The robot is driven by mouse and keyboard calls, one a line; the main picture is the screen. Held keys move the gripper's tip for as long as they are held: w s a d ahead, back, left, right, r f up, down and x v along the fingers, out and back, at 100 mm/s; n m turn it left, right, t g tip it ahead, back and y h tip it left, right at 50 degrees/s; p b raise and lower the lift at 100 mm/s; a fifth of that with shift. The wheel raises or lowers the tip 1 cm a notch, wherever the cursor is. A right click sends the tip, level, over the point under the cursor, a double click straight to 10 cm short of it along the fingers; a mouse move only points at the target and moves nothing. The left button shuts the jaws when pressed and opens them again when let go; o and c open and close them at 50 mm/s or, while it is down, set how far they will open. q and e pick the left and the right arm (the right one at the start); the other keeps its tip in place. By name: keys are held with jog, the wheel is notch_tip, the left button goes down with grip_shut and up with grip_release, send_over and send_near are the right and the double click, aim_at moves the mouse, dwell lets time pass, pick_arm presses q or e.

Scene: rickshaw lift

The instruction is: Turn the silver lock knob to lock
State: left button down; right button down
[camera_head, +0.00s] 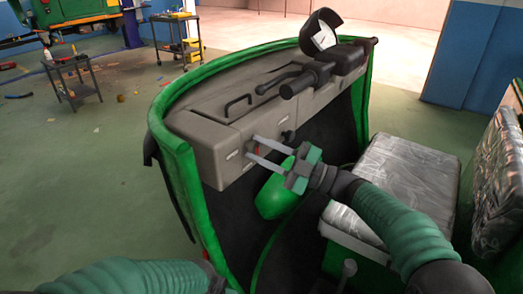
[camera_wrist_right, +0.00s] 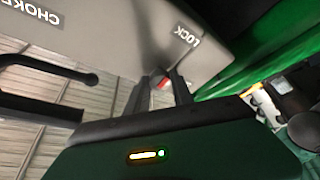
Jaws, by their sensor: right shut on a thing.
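The grey dashboard panel (camera_head: 205,130) of the green rickshaw is in front of me. My right gripper (camera_head: 252,149) reaches its lower front face with two grey fingers. In the right wrist view the fingers (camera_wrist_right: 162,88) close at the panel, below the LOCK label (camera_wrist_right: 187,36). They are shut on the silver lock knob, which is mostly hidden between them. A small red spot (camera_wrist_right: 163,82) shows between the fingers. I cannot tell the knob's turn angle. My left forearm enters the head view at the bottom left, but its gripper does not show.
A black handlebar (camera_head: 300,80) and a round gauge (camera_head: 324,37) are on top of the dashboard. A plastic-wrapped seat (camera_head: 395,180) is at the right. A CHOKE label (camera_wrist_right: 32,12) is on the same panel.

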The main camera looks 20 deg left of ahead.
jog(key=shift+f, duration=0.35)
jog(key=c, duration=1.1)
grip_release()
jog(key=shift+w, duration=0.15)
jog(key=shift+c, duration=0.2)
jog(key=shift+o, duration=0.2)
jog(key=shift+a+r, duration=0.1)
jog(key=shift+r, duration=0.1)
jog(key=p+v, duration=0.3)
jog(key=v, duration=1.4)
